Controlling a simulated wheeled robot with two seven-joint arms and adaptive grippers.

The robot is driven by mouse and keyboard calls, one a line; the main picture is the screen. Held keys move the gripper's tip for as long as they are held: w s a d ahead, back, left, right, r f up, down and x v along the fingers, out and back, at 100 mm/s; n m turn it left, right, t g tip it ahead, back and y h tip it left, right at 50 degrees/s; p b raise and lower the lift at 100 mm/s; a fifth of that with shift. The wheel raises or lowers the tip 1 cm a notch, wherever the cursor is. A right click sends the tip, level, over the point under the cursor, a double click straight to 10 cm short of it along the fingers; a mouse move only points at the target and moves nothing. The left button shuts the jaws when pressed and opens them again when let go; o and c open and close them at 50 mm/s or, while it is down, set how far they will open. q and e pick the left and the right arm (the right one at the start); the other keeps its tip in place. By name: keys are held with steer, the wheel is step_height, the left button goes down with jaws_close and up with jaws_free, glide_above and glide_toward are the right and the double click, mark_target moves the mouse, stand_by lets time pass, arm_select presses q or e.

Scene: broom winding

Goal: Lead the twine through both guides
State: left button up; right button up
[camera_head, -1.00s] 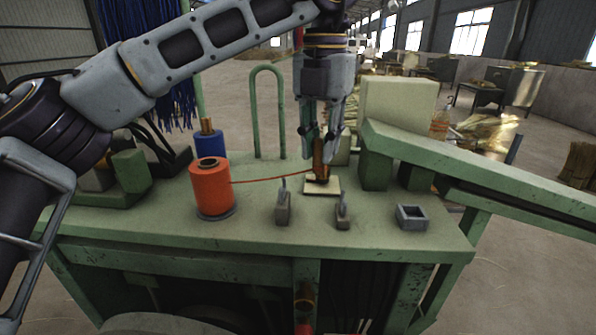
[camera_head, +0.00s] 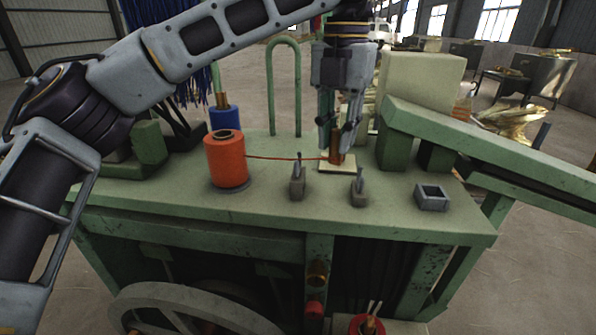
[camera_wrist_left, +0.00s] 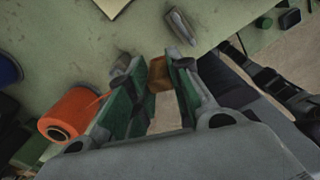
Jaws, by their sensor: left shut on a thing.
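The orange twine spool (camera_head: 227,160) stands on the green bench, and it also shows in the left wrist view (camera_wrist_left: 70,112). A thin red-orange twine (camera_head: 285,158) runs from it to the brown end piece (camera_head: 336,148). My left gripper (camera_head: 338,135) is shut on this piece, upright at the pale plate (camera_head: 338,163); I cannot tell if they touch. The piece shows between the fingers in the left wrist view (camera_wrist_left: 158,74). Two small grey guides, left (camera_head: 297,186) and right (camera_head: 358,190), stand nearer the front. The twine passes behind them, outside both. My right gripper is not in view.
A small square grey holder (camera_head: 432,197) sits right of the guides. A blue spool (camera_head: 226,117) stands behind the orange one. A green hoop (camera_head: 284,85) and a pale block (camera_head: 420,90) rise at the back. The bench front (camera_head: 270,212) is clear.

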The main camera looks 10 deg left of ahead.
arm_select(q)
steer(key=shift+f, duration=0.4)
steer(key=shift+r+p, duration=0.65)
steer(key=shift+r, duration=0.35)
